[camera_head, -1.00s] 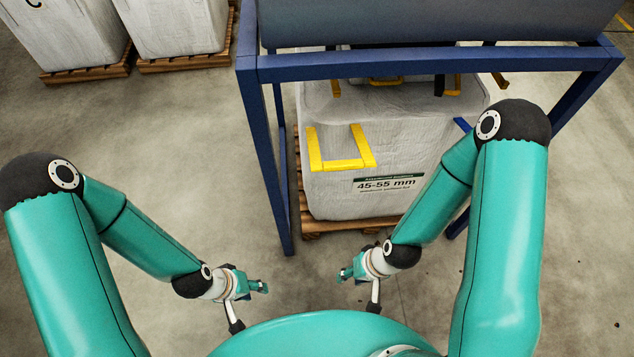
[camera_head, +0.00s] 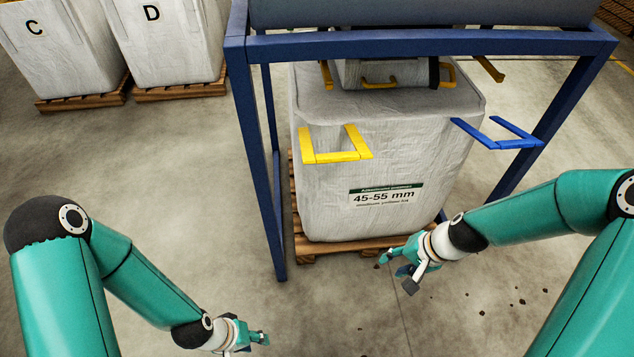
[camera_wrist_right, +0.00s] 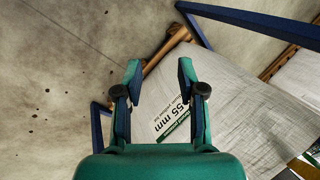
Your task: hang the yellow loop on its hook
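The yellow loop (camera_head: 335,157) stands out from the upper left front of the white bulk bag marked 45-55 mm (camera_head: 385,160). No gripper touches it. I cannot make out for sure which part is its hook; it may be hidden under the blue frame. My left gripper (camera_head: 262,339) is low in the head view, below and left of the bag, apart from everything; its fingers are too small to judge. My right gripper (camera_head: 391,265) is in front of the bag's lower right part. In the right wrist view (camera_wrist_right: 159,72) its fingers are apart and empty, with the bag's label beyond.
A blue steel frame (camera_head: 430,43) stands around the bag, with posts left and right. A blue loop (camera_head: 500,138) sticks out at the bag's right. The bag rests on a wooden pallet (camera_head: 310,247). Bags C (camera_head: 60,50) and D (camera_head: 165,45) stand back left. Left floor is clear.

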